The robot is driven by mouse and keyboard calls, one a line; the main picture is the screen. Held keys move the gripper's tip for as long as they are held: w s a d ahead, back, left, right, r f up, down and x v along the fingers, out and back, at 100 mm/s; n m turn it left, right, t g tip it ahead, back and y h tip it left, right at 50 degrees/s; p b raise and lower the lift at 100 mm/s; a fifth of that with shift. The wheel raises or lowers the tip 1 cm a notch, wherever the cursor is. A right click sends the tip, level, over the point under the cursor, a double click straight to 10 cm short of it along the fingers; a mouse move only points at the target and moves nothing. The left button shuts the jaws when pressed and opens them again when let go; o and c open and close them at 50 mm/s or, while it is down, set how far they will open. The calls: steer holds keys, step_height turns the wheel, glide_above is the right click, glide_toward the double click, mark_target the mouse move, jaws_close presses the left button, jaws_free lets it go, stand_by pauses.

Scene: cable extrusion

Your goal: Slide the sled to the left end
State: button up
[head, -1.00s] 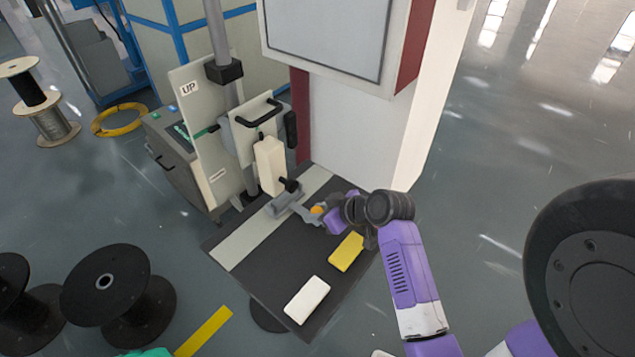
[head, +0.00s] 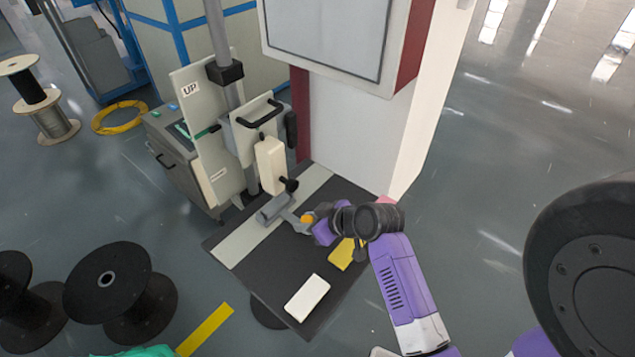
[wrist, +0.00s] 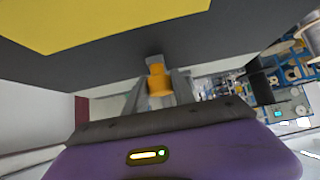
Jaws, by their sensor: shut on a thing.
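The sled (head: 272,211) is a grey block on the pale strip (head: 241,243) that runs diagonally across the dark table. It sits about midway along the strip, with bare strip on both sides. An orange knob (head: 308,218) shows beside it, on the side toward my arm. My gripper (head: 304,222) reaches in from the right and is shut on this knob. In the wrist view the orange knob (wrist: 158,83) stands between my two grey fingers. The far side of the sled is hidden there.
A yellow block (head: 341,254) and a white block (head: 307,297) lie on the dark table (head: 262,282) near my arm. A cream post with a black knob (head: 290,185) stands just behind the sled. Black spools (head: 118,292) stand on the floor at the lower left.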

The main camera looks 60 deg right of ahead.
steer(key=shift+w+a+p, duration=0.3)
steer(key=shift+a+p, duration=0.05)
steer(key=shift+a, duration=0.8)
steer(key=shift+w+a+p, duration=0.25)
steer(key=shift+a+p, duration=0.1)
steer(key=shift+a, duration=0.75)
steer(key=shift+w+a+p, duration=0.3)
steer(key=shift+a+p, duration=0.05)
steer(key=shift+a, duration=0.9)
steer(key=shift+w+a+p, duration=0.25)
steer(key=shift+a, duration=0.7)
steer(key=shift+w+a+p, duration=0.2)
steer(key=shift+a, duration=0.7)
steer(key=shift+w+a+p, duration=0.25)
steer(key=shift+a, duration=0.7)
steer(key=o, duration=1.1)
steer(key=shift+r, duration=4)
